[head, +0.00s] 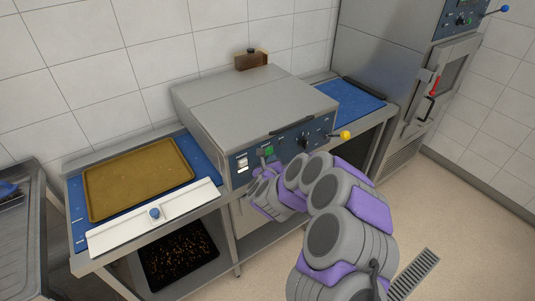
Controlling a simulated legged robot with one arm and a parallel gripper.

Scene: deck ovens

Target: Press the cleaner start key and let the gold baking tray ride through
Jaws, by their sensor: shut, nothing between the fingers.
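The gold baking tray (136,176) lies flat on the blue belt (203,158) at the left of the tray cleaner (253,106). The cleaner is a steel box with a blue control panel (285,146) on its front. The panel has a white switch, a green key (268,151), a small display and a dark knob. My gripper (265,168) is shut and empty, right at the panel just below the green key. My arm hides part of the panel's lower edge. I cannot tell whether the fingertips touch the key.
The outfeed belt (343,101) at the right is clear. A yellow-knobbed lever (345,135) sticks out right of the panel. A dark crumb pan (179,253) sits below. A wooden-handled brush (251,60) stands on top.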

